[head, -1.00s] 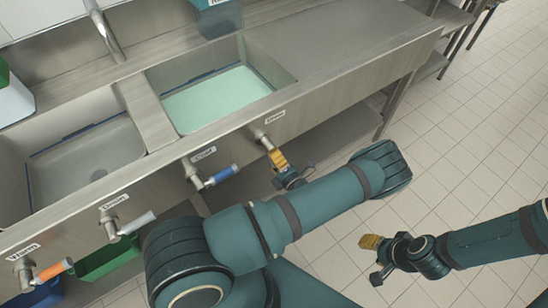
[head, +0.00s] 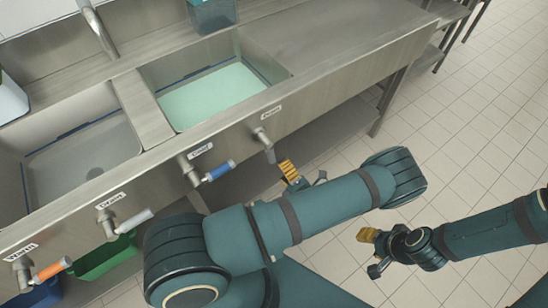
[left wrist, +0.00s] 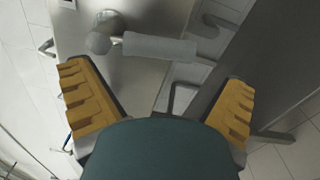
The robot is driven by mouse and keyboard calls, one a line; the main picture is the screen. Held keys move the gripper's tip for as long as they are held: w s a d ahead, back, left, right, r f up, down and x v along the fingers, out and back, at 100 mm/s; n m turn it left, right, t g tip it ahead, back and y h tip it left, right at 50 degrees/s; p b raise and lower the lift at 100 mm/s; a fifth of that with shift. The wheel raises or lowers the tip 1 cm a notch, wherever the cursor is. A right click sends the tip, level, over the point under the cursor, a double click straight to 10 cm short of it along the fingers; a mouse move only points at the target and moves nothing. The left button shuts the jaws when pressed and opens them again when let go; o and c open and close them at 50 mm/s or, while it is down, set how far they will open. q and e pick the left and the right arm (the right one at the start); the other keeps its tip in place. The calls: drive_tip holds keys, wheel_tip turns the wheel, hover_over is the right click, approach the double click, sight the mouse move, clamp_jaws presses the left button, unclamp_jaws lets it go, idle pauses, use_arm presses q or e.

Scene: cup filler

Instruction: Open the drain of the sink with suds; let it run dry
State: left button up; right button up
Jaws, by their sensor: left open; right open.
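The right sink basin (head: 215,97) holds pale green liquid (head: 214,95); I cannot make out separate bubbles. Below it on the front panel, by a "Drain" label (head: 271,112), is a valve with a grey handle (head: 268,152). In the head view the handle points down and slightly right. My left gripper (head: 289,171), with yellow fingers, is open just below and right of the handle. In the left wrist view the grey handle (left wrist: 160,47) lies crosswise beyond the open fingertips, apart from them. My right gripper (head: 369,245) is open and empty over the floor.
The left basin (head: 82,155) looks empty, with its own grey-handled drain valve (head: 131,222). Blue-handled (head: 219,171) and orange-handled (head: 52,268) valves share the front panel. A green bin (head: 105,258) stands underneath. The floor at right is clear.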

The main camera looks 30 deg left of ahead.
use_arm(q)
drive_tip(key=shift+v, duration=2.35)
